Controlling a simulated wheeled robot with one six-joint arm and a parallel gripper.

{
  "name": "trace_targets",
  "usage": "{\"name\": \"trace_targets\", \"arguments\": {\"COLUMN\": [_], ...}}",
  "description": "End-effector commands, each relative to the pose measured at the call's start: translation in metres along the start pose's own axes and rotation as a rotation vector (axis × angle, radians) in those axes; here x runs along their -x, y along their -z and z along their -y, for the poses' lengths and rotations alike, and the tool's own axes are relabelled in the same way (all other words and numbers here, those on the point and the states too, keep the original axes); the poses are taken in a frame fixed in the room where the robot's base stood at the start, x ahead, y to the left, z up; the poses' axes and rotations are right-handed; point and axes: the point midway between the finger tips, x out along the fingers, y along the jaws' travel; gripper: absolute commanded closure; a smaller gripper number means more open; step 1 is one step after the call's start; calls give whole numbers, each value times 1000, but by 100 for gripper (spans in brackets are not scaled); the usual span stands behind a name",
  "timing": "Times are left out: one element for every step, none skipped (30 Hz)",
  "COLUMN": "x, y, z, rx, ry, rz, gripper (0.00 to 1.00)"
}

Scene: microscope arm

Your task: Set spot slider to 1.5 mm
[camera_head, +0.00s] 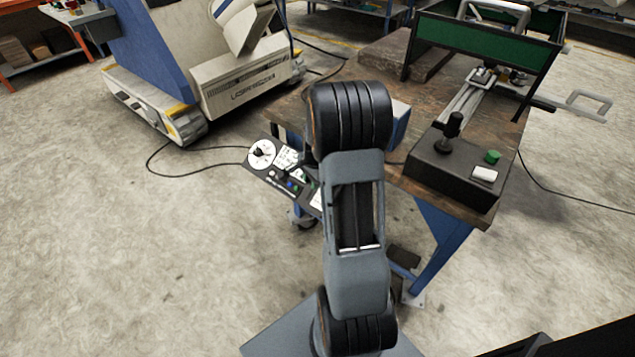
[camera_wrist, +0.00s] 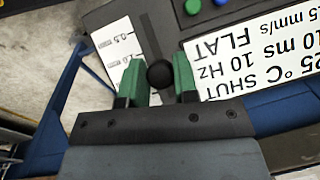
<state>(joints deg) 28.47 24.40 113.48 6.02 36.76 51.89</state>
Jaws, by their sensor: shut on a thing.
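The spot slider's round black knob (camera_wrist: 159,74) shows in the wrist view between the two green fingertips of my gripper (camera_wrist: 160,84), which is shut on it. The slider's dark slot (camera_wrist: 150,38) runs up the picture from the knob. Left of the slot is a white scale (camera_wrist: 113,40) with marks 0.5 and, lower, 1.0. The knob sits lower in the picture than the printed 1.0, and my left finger hides the scale beside it.
The panel also has a white dial (camera_head: 262,153), a printed readout label (camera_wrist: 255,50) and green (camera_wrist: 192,7) and blue buttons. A wooden-topped bench (camera_head: 440,100) with a joystick box (camera_head: 450,178) stands right of my arm. Open floor lies left.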

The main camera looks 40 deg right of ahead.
Motion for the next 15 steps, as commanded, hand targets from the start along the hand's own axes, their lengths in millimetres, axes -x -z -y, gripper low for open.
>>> {"name": "trace_targets", "arguments": {"x": [1,0,0,-1,-1,-1,-1,-1,-1,-1,-1,-1,-1,-1,0], "y": [-2,-3,-3,-4,-4,-4,-4,-4,-4,-4,-4,-4,-4,-4,-3], "z": [1,2,2,2,2,2,2,2,2,2,2,2,2,2,2], "rx": [8,10,11,12,13,13,13,13,13,13,13,12,12,11,11], "ry": [-3,-3,-4,-4,-4,-4,-4,-4,-4,-4,-4,-3,-3,-3,-3], "rz": [2,2,2,2,2,2,3,3,2,2,2,2,2,2,2], "gripper": [100,100,100,100,100,100,100,100,69,66,63,59,56,53,49]}}
